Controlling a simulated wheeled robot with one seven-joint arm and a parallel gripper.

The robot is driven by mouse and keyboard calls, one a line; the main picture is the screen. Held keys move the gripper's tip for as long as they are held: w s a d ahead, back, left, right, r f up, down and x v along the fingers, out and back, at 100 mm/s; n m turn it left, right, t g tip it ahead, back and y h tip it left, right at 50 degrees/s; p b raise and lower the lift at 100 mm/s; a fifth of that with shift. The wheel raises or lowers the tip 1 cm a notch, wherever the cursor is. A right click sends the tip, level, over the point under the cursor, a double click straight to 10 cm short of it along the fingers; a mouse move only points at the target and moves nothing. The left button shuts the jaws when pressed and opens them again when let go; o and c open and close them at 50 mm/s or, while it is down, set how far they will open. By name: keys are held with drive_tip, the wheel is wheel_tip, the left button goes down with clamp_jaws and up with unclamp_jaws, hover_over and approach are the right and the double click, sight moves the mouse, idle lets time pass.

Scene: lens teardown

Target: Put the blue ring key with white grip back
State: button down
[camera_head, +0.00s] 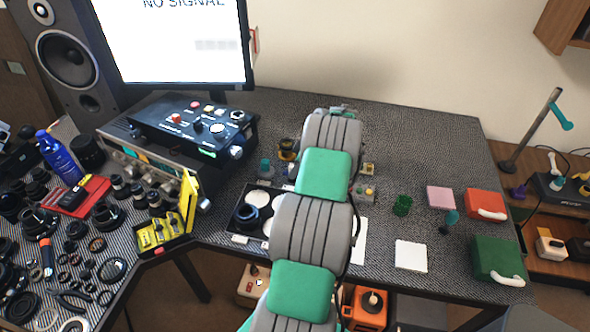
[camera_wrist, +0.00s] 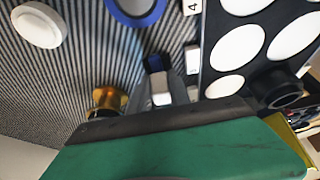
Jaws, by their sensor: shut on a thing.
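My gripper (camera_wrist: 160,92) is shut on a small piece with a dark blue end and a white block, which looks like the blue ring key with white grip (camera_wrist: 161,97). The key's ring does not show clearly. In the head view my arm hides most of the gripper and what it holds. A black tray (camera_wrist: 212,50) with white round pads lies right of the gripper in the wrist view. A white label marked 4 (camera_wrist: 192,6) shows at the tray's edge. A larger blue ring shape (camera_wrist: 137,14) shows at the top edge, apart from the gripper.
A brass-coloured part (camera_wrist: 108,100) stands close left of the gripper. A white disc (camera_wrist: 40,25) lies farther left. A dark lens part (camera_head: 246,216) sits on the tray. A yellow box (camera_head: 162,232) stands at the left; red (camera_head: 484,203) and green (camera_head: 497,256) boxes stand right.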

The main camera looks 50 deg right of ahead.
drive_tip(key=shift+f+b, duration=0.35)
drive_tip(key=shift+f, duration=0.05)
drive_tip(key=c, duration=1.2)
unclamp_jaws()
drive_tip(key=shift+r, duration=0.1)
